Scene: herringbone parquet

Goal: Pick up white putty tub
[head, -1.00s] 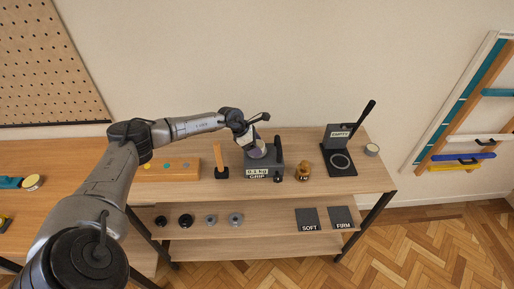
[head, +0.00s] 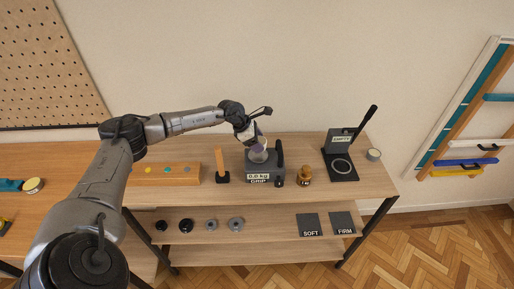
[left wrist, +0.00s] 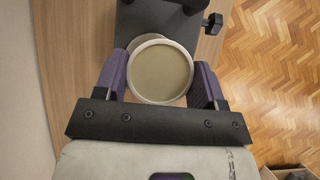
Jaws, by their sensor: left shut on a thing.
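A round white tub (left wrist: 161,72) with a pale rim and dull olive-beige putty inside sits between the two purple fingers of my left gripper (left wrist: 160,82) in the left wrist view. The fingers touch it on opposite sides. In the head view my left gripper (head: 253,139) reaches down over the dark grip device (head: 278,160), and the tub (head: 258,156) shows just below the fingers. Whether the tub rests on the device or hangs just above it, I cannot tell. My right gripper is not in view.
A dark press (head: 341,160) with a raised lever stands right, beside another small tub (head: 374,155). The shelf below holds discs and dark pads.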

